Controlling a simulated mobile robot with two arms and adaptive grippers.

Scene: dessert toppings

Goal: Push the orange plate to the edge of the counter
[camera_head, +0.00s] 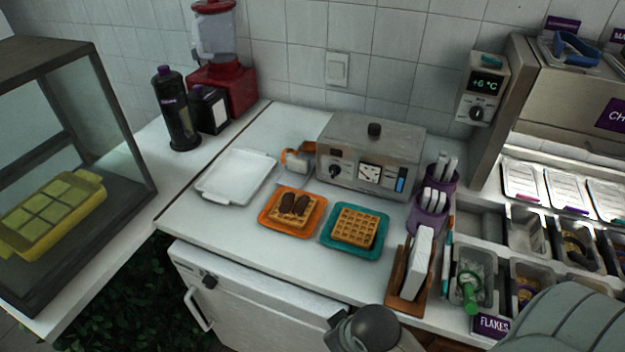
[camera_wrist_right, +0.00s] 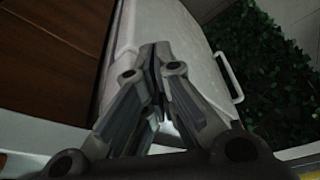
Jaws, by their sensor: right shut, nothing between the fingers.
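The orange plate (camera_head: 266,215) lies flat on the white counter (camera_head: 225,225), a little back from its front edge. It holds a waffle (camera_head: 284,215) with dark brown topping. My right arm shows at the bottom of the head view, in front of the counter and apart from the plate. My right gripper (camera_wrist_right: 157,52) is shut and empty in the right wrist view, with the white cabinet front and its handle (camera_wrist_right: 229,76) beyond it. The plate is not visible in the wrist view. My left gripper is not in view.
A teal plate (camera_head: 329,241) with a waffle stands close to the right of the orange plate. A white tray (camera_head: 235,175) is at its left, a steel appliance (camera_head: 370,150) behind. A wooden holder (camera_head: 400,295) stands near the front right. The counter strip before the orange plate is clear.

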